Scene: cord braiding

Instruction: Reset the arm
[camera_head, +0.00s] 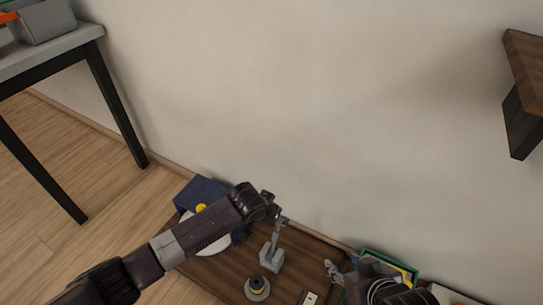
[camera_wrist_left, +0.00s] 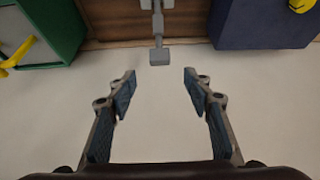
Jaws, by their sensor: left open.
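My left arm reaches in from the left in the head view, and its wrist is above the back of the wooden table. In the left wrist view my left gripper (camera_wrist_left: 160,92) is open, its two fingers wide apart with nothing between them. A grey stand (camera_head: 271,259) with an upright post is on the table; its grey end (camera_wrist_left: 159,56) shows just beyond the fingertips in the wrist view. My right gripper (camera_head: 334,272) is low at the table's right side; whether its fingers are apart is too small to tell. No braided cord is clearly seen.
A blue box (camera_head: 202,190) stands at left and a green box (camera_head: 372,254) at right. A bare wall (camera_head: 300,110) is behind.

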